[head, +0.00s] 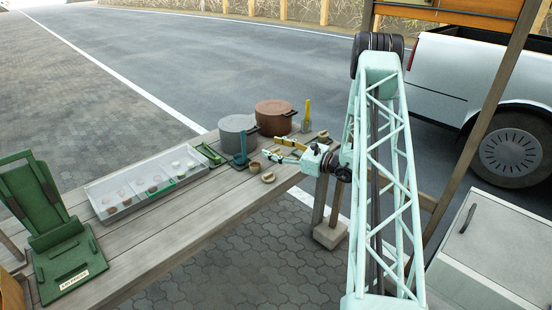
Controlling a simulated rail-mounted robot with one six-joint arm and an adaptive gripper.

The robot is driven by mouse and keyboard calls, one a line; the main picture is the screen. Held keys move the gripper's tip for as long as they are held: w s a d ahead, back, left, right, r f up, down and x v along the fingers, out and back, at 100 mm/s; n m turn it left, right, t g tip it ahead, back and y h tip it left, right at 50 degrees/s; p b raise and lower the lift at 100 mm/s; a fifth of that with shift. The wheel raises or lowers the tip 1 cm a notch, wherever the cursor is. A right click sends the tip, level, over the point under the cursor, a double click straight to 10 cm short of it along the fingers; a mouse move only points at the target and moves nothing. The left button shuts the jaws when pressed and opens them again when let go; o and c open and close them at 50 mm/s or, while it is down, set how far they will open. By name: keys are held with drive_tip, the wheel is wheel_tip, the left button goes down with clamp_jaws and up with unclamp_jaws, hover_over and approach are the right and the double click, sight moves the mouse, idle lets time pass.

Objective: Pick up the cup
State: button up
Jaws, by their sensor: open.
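A small tan cup-like piece (268,177) sits on the wooden table (180,225) near its front edge. A second small tan piece (253,168) sits just behind and left of it. A third small tan piece (323,136) stands toward the table's far end. They are too small to tell which is the cup. My gripper (274,149) reaches in from the right, low over the table, with its yellow-and-pale fingers apart and pointing left. It is open, with nothing visible between the fingers. It is beyond the first two tan pieces and apart from them.
A grey pot (238,133) and a brown pot (275,117) stand behind my gripper. A teal upright tool (241,152) and a yellow-handled brush (307,115) stand close by. A white tray (105,212) of small pieces and a green stand (65,262) are left. The front boards are mostly clear.

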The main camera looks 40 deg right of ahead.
sight(277, 150)
drive_tip(key=s+d+f+m+h, duration=0.1)
drive_tip(key=d+f, duration=0.2)
drive_tip(key=s+d+f+m+t+h, duration=0.1)
drive_tip(key=d+f+h, duration=0.1)
drive_tip(key=d+f, duration=0.1)
drive_tip(key=s+d+f+m+h, duration=0.1)
drive_tip(key=d+f+m, duration=0.1)
drive_tip(key=d+f, duration=0.2)
drive_tip(key=shift+s+d, duration=0.4)
drive_tip(key=shift+d, duration=0.1)
drive_tip(key=shift+w, duration=0.1)
drive_tip(key=shift+w+a+b, duration=0.15)
drive_tip(key=shift+w+b, duration=0.05)
drive_tip(key=shift+w, duration=1.2)
drive_tip(key=shift+w+a+b, duration=0.2)
drive_tip(key=shift+w+b, duration=0.05)
drive_tip(key=shift+w, duration=1.15)
drive_tip(key=shift+w+a+b, duration=0.15)
drive_tip(key=shift+w+b, duration=0.05)
drive_tip(key=shift+w, duration=1.2)
drive_tip(key=shift+w, duration=0.1)
drive_tip(key=shift+w+a+f+b, duration=0.15)
drive_tip(key=shift+w+b, duration=0.1)
drive_tip(key=shift+w, duration=0.65)
drive_tip(key=shift+w+a+b, duration=0.15)
drive_tip(key=shift+w+b, duration=0.05)
drive_tip(key=shift+w, duration=1.4)
drive_tip(key=shift+c, duration=0.6)
drive_tip(key=c, duration=0.9)
